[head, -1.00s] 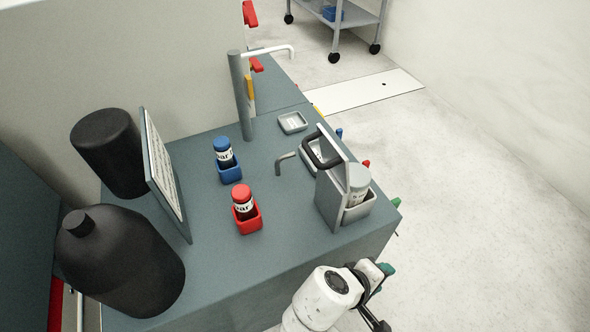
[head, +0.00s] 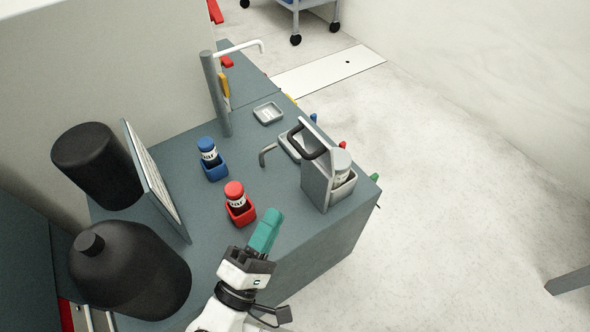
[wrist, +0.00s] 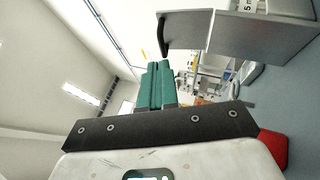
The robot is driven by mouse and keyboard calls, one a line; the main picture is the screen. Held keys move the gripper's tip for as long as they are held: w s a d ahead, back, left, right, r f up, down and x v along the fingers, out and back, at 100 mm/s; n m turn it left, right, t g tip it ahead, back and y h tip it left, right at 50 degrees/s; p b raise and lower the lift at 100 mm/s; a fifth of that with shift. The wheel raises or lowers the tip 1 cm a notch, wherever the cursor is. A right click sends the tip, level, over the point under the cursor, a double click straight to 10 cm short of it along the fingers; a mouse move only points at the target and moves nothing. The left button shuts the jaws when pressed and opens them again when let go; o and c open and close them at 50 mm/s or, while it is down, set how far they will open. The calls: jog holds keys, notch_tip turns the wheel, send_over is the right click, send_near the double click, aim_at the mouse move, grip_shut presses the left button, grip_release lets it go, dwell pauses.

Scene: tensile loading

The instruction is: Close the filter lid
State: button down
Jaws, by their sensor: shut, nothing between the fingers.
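The filter unit is a grey box near the right corner of the bench, with a white-lidded bottle (head: 341,163) in its front bay. Its lid (head: 317,138) stands up, tilted, with a black loop handle (head: 306,142) on its far left side. The unit's grey panel also shows at the upper right of the wrist view (wrist: 262,38). My gripper (head: 272,216) has teal fingers, shut and empty, above the bench between the red holder and the filter unit, apart from both. The teal fingers also show together in the wrist view (wrist: 157,68).
A red-capped bottle in a red holder (head: 241,215) stands close left of my gripper. A blue holder (head: 216,171), a bent tap (head: 266,153) and a small tray (head: 268,113) lie farther back. Large black bottles (head: 130,275) and a tilted panel (head: 155,180) stand left.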

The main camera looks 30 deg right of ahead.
jog(key=x, duration=1)
jog(key=shift+r, duration=0.1)
jog(key=d+r+m+g+y+p, duration=0.1)
jog(key=d+y+p, duration=0.1)
jog(key=p, duration=0.2)
jog(key=d+r+m+g+y+p, duration=0.1)
jog(key=d+r+m+y+p, duration=0.1)
jog(key=p, duration=0.3)
jog(key=d+r+m+g+y+p, duration=0.1)
jog(key=d+r+g+y+p, duration=0.1)
jog(key=d+y+p, duration=0.1)
jog(key=shift+s+d+p, duration=0.1)
jog(key=shift+d+p, duration=0.25)
jog(key=shift+p, duration=0.45)
jog(key=d+f+m+g+y+p, duration=0.1)
jog(key=d+f+m+y+p, duration=0.2)
jog(key=d+y+p, duration=0.6)
jog(key=shift+d+f+p, duration=0.45)
jog(key=shift+f+p, duration=0.8)
jog(key=shift+p, duration=1.1)
